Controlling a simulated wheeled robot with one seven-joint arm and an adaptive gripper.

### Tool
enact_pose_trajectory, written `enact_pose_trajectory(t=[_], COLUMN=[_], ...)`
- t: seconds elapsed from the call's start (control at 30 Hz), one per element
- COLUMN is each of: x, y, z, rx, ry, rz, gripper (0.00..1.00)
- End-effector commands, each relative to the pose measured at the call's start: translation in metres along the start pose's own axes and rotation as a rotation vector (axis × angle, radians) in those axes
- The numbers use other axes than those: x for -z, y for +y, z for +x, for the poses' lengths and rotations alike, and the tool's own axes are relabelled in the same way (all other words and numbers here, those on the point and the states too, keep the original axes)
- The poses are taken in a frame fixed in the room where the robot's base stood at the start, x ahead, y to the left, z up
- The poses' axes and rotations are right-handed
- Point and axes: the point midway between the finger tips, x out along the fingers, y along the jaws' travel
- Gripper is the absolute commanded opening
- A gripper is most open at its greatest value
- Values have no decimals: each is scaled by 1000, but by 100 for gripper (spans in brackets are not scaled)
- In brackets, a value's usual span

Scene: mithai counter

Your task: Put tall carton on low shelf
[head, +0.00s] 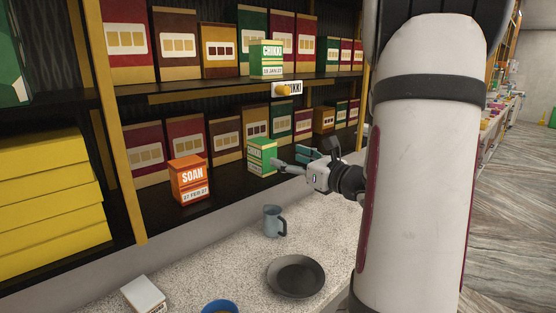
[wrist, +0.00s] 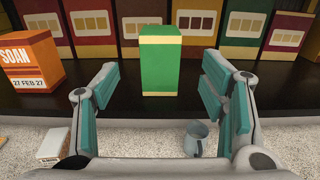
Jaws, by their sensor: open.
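A tall green carton (head: 262,155) with a yellowish band stands upright on the dark low shelf (head: 226,190). In the wrist view this green carton (wrist: 161,68) stands ahead of my gripper, lined up with the gap between the fingers. My gripper (head: 291,160) is at the shelf's front, to the right of the carton. In the wrist view my gripper (wrist: 160,88) is open and empty, with its teal-padded fingers spread wide. The fingers do not hold the carton. Another green carton (head: 267,62), labelled CHIKKI, stands on the upper shelf above a yellow-and-white tag (head: 288,89).
An orange SOAN carton (head: 188,180) stands on the low shelf to the left. Rows of boxes line the back. On the speckled counter below are a blue-grey mug (head: 272,222), a dark plate (head: 296,276), a white box (head: 144,294) and a blue bowl (head: 220,307).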

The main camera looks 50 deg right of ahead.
Motion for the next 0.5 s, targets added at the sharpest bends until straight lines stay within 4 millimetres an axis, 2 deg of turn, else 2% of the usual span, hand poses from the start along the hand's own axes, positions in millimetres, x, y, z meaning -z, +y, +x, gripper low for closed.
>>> enact_pose_trajectory(t=[0.17, 0.27, 0.37, 0.4, 0.5], x=[-1, -6, -11, -12, -7], y=[6, 38, 105, 139, 226], z=[-3, 5, 13, 12, -7], rx=[-16, -107, -298, -398, -675], ry=[4, 28, 76, 99, 150], rz=[-9, -67, -204, -285, -536], gripper=[66, 66, 66, 66, 66])
